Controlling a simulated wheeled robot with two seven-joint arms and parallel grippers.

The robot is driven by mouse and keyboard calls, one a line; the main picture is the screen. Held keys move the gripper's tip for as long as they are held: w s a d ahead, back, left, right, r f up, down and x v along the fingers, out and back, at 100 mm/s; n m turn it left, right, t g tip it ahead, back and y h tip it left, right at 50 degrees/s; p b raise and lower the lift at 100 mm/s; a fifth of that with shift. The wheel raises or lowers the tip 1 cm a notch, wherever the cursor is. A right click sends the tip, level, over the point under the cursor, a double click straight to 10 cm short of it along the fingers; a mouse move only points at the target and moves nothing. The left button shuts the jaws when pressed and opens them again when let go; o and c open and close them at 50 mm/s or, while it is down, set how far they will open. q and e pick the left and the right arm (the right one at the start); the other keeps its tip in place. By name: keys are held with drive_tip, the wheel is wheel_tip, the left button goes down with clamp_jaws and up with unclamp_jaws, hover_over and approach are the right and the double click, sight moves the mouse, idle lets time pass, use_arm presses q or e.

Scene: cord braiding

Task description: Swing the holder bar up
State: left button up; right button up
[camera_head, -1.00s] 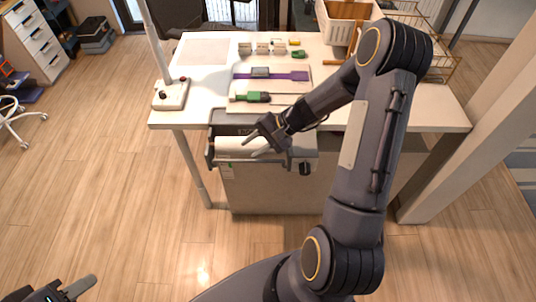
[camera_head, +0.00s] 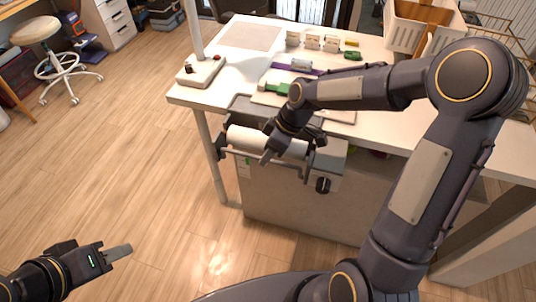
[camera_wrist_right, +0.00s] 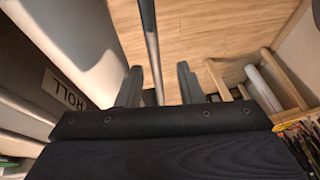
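The holder bar (camera_head: 238,157) is a thin grey rod on two side arms, in front of a white roll (camera_head: 252,139) at the table's front edge. My right gripper (camera_head: 267,158) is at the bar, in front of the roll, pointing down. In the right wrist view the bar (camera_wrist_right: 149,35) runs lengthwise between the two spread fingers (camera_wrist_right: 158,88), with gaps visible on both sides. My left gripper (camera_head: 118,251) hangs over the floor at lower left, far from the bar.
A black knob (camera_head: 323,185) sits on the cabinet front right of the roll. A white control box (camera_head: 201,70) with a post stands at the table's left corner. Green and purple tools lie behind the roll. A white basket (camera_head: 420,30) stands at the back right.

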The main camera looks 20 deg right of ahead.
drive_tip(key=shift+a+f, duration=0.15)
drive_tip(key=shift+f, duration=0.25)
clamp_jaws()
drive_tip(key=shift+w+r+g+p, duration=0.2)
drive_tip(key=shift+w+g+p, duration=0.1)
drive_tip(key=shift+p, duration=0.35)
drive_tip(key=shift+w+d+f+y, duration=0.15)
drive_tip(key=shift+d+y, duration=0.1)
drive_tip(key=shift+y, duration=0.05)
unclamp_jaws()
